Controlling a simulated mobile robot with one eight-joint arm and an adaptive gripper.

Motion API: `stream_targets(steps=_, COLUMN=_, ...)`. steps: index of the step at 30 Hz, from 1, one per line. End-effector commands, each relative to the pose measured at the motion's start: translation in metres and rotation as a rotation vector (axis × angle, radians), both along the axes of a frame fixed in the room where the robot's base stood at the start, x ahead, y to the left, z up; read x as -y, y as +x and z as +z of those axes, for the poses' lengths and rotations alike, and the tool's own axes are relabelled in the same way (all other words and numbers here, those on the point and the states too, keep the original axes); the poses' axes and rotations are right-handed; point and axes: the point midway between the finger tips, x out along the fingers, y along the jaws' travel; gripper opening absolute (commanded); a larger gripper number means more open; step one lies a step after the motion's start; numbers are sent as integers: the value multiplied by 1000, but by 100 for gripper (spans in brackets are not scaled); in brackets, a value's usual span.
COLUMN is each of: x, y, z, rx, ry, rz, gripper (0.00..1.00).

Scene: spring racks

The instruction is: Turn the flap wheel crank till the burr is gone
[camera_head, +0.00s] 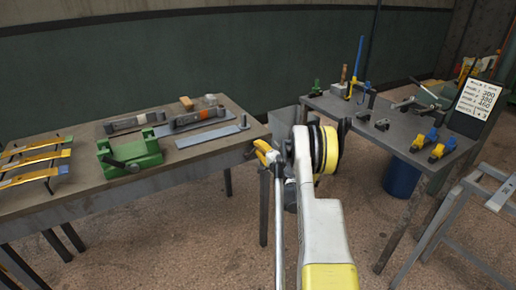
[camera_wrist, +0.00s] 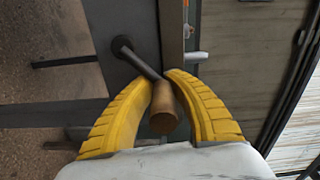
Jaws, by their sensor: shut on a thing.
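My gripper (camera_wrist: 165,108) is shut on the brown crank handle (camera_wrist: 163,106), with a yellow finger on each side of it. A dark crank arm (camera_wrist: 140,58) runs from the handle up and left to a round dark hub (camera_wrist: 123,46). In the head view my gripper (camera_head: 266,153) is at the right corner of the left bench, by a small dark part (camera_head: 251,151) at its edge. The handle is mostly hidden there by the fingers. I cannot make out the flap wheel or the burr in either view.
The left bench (camera_head: 75,188) carries a green vise-like block (camera_head: 130,153), flat metal strips (camera_head: 208,136) and yellow-ended springs (camera_head: 37,167). The right bench (camera_head: 385,122) holds clamps, small tools and a written board (camera_head: 478,98). A blue drum (camera_head: 401,177) stands under it. Floor shows between the benches.

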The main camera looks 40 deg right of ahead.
Motion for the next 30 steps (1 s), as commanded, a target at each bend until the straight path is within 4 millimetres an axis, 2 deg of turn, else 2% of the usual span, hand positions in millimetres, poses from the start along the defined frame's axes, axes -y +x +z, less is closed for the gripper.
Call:
stream_targets(steps=2, x=-2, y=0, z=0, rx=1, ry=3, rz=4, gripper=0)
stream_targets(steps=3, x=-2, y=0, z=0, rx=1, ry=3, rz=4, gripper=19)
stream_targets(steps=5, x=-2, y=0, z=0, rx=1, ry=3, rz=4, gripper=37)
stream_targets(steps=6, x=-2, y=0, z=0, rx=1, ry=3, rz=4, gripper=43)
stream_targets(steps=21, x=-1, y=-2, z=0, rx=0, ry=2, rz=2, gripper=43)
stream_targets(steps=23, x=-3, y=-8, z=0, rx=0, ry=2, rz=2, gripper=43)
stream_targets(steps=30, x=-12, y=-48, z=0, rx=0, ry=1, rz=2, gripper=43)
